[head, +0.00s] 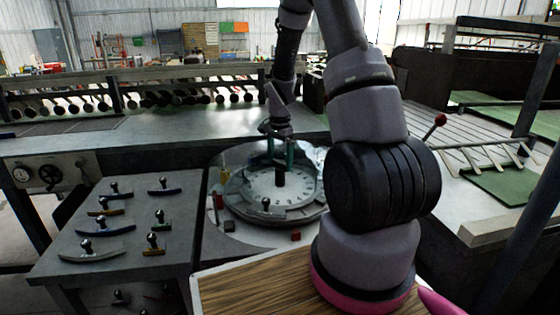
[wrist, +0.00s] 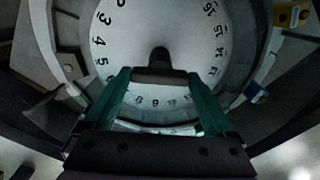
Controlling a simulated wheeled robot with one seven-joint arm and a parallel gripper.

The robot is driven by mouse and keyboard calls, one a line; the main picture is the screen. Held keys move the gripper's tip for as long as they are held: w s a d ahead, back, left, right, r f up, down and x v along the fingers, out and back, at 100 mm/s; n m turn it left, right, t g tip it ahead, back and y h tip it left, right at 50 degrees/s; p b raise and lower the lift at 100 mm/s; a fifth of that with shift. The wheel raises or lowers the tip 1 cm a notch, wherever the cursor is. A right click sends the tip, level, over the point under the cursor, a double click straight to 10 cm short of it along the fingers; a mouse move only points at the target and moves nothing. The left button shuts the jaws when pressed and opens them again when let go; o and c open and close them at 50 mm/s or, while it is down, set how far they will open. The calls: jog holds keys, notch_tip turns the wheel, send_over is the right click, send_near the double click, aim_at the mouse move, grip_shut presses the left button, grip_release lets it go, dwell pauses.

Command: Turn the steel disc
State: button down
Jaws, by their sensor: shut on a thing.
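The steel disc (head: 258,187) lies flat in a round ring-shaped fixture on the bench. Its pale face (wrist: 123,45) carries black numbers around the edge in the wrist view. A black post (head: 280,175) stands upright at the disc's middle. My gripper (head: 280,160) is over the disc, with green fingers pointing down on either side of the post. In the wrist view, the fingers (wrist: 158,78) are shut on a dark handle piece that seems to join the post. The fingers and palm hide part of the disc's lower edge.
A grey side table (head: 150,215) at the left holds several curved tools with ball knobs. A small red block (head: 295,236) lies at the fixture's front. A wooden board (head: 255,285) is in the foreground. A slatted rack (head: 470,135) stands at the right.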

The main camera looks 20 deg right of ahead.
jog(key=shift+w+m, duration=0.1)
jog(key=shift+m, duration=9.3)
jog(key=shift+r+m, duration=0.1)
jog(key=shift+m, duration=2.9)
grip_release()
notch_tip(320, 180, up, 11)
